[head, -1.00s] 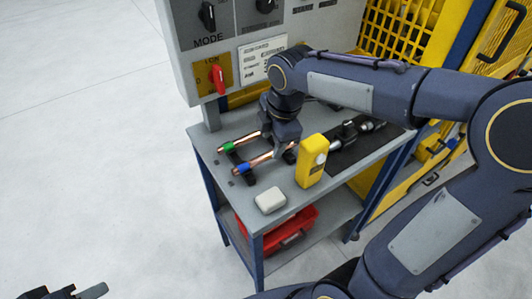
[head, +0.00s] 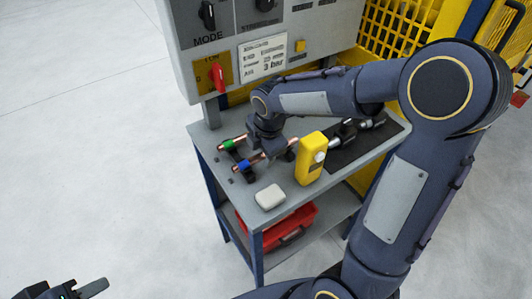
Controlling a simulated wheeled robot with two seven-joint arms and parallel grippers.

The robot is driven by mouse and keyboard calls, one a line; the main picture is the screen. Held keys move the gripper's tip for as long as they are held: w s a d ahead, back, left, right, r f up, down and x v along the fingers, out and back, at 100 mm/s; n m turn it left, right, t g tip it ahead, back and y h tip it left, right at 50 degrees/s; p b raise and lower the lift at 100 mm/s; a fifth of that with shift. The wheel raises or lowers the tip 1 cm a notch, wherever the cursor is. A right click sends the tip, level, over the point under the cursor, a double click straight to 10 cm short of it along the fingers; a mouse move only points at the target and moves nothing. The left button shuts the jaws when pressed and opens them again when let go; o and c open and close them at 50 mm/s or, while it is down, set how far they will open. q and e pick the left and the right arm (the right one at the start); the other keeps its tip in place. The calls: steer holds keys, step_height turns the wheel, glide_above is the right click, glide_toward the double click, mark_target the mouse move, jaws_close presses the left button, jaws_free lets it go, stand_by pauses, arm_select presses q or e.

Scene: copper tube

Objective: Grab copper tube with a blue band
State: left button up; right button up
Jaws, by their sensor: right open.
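The copper tube with a blue band (head: 247,166) lies on the grey workbench, its left part in view and its right part by my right gripper. A second copper tube with a green band (head: 230,144) lies beside it, further back. My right gripper (head: 270,155) is open and points down at the right part of the blue-banded tube. The gripper hides part of both tubes, and I cannot tell whether it touches either. My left gripper (head: 78,292) shows only partly at the bottom left edge, far from the bench; its opening is unclear.
A yellow device (head: 310,160) stands close to the right of my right gripper. A white block (head: 269,197) lies at the front of the bench (head: 225,180). A dark mat with a tool (head: 350,135) is at the right. A control panel (head: 240,55) rises behind.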

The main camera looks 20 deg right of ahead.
jaws_close()
steer(key=shift+r, duration=0.2)
